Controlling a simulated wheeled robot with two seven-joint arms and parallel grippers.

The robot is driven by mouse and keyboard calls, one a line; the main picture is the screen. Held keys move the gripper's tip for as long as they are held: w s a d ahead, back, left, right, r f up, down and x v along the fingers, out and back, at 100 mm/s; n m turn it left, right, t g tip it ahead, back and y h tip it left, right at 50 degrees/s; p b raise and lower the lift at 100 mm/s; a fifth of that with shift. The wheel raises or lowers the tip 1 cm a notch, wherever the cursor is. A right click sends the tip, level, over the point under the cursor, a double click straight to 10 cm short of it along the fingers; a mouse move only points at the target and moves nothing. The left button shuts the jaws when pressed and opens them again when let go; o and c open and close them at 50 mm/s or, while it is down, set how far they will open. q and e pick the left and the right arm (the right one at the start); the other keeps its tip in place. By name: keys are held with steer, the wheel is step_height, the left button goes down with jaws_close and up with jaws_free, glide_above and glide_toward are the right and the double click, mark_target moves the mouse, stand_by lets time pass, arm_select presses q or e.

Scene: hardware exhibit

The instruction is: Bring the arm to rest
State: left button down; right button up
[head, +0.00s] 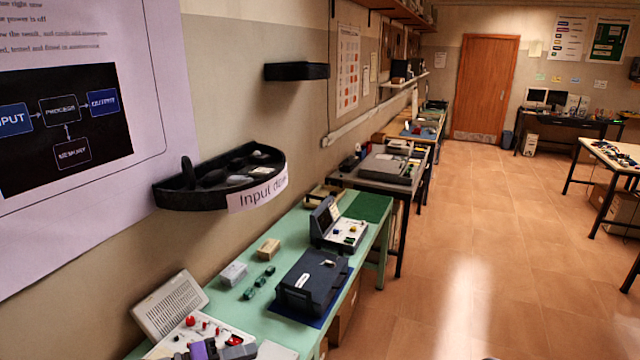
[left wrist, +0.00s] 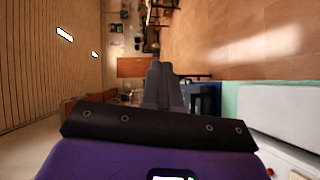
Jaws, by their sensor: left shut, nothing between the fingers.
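My left gripper (head: 240,351) shows at the bottom edge of the head view, with a purple body and dark grey fingers. It is over the near end of the green table (head: 290,227), beside a white panel with red knobs (head: 190,338). In the left wrist view the two grey fingers (left wrist: 163,84) lie together, shut, with nothing between them. They point away along the room. My right gripper is not in view.
A dark blue case (head: 312,280), an open instrument case (head: 340,225), a small wooden block (head: 268,248) and a grey box (head: 233,273) stand on the green table. A black wall shelf (head: 190,197) juts out above it. The tiled floor (head: 470,250) at right is clear.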

arm_select(q)
step_height(320, 180, down, 10)
steer(key=d+g+y, duration=0.2)
steer(key=s+d+f+g+y+b, duration=0.1)
steer(key=s+f+y, duration=0.1)
steer(key=s+f, duration=0.4)
steer(key=s+d+f+m+g+y+b, duration=0.1)
steer(key=s+f, duration=0.5)
steer(key=f, duration=0.8)
steer(key=s+d+f+m+g+y+b, duration=0.1)
steer(key=s+f+y, duration=0.4)
steer(key=f, duration=0.5)
steer(key=shift+s+d+g, duration=0.55)
steer(key=shift+s+g, duration=0.2)
steer(key=shift+g, duration=0.35)
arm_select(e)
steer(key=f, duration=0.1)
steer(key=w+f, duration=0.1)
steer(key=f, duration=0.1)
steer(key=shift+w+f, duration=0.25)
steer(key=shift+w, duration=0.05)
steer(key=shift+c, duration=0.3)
